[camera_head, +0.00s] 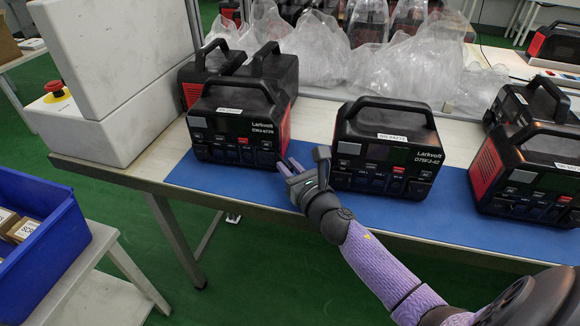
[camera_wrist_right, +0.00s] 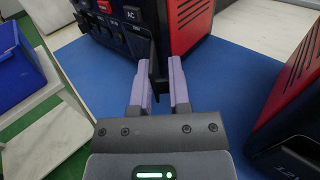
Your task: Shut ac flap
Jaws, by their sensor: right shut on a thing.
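A black and red power station (camera_head: 232,122) with a top handle stands on the blue mat (camera_head: 205,175). Its front, with sockets and an AC label, shows in the right wrist view (camera_wrist_right: 118,24). A thin dark flap (camera_wrist_right: 153,62) sticks out from the front near its right edge. My right gripper (camera_head: 287,167) is at that lower right front corner. In the wrist view its two pale purple fingers (camera_wrist_right: 160,85) stand on either side of the flap, shut on it. The flap is too small to make out in the head view. My left gripper is not in view.
A second power station (camera_head: 385,150) stands close to the right of my right gripper, and more (camera_head: 530,170) stand further right. Clear plastic bags (camera_head: 330,50) lie behind. A white machine with a red button (camera_head: 55,90) is at the left. A blue crate (camera_head: 40,235) stands lower left.

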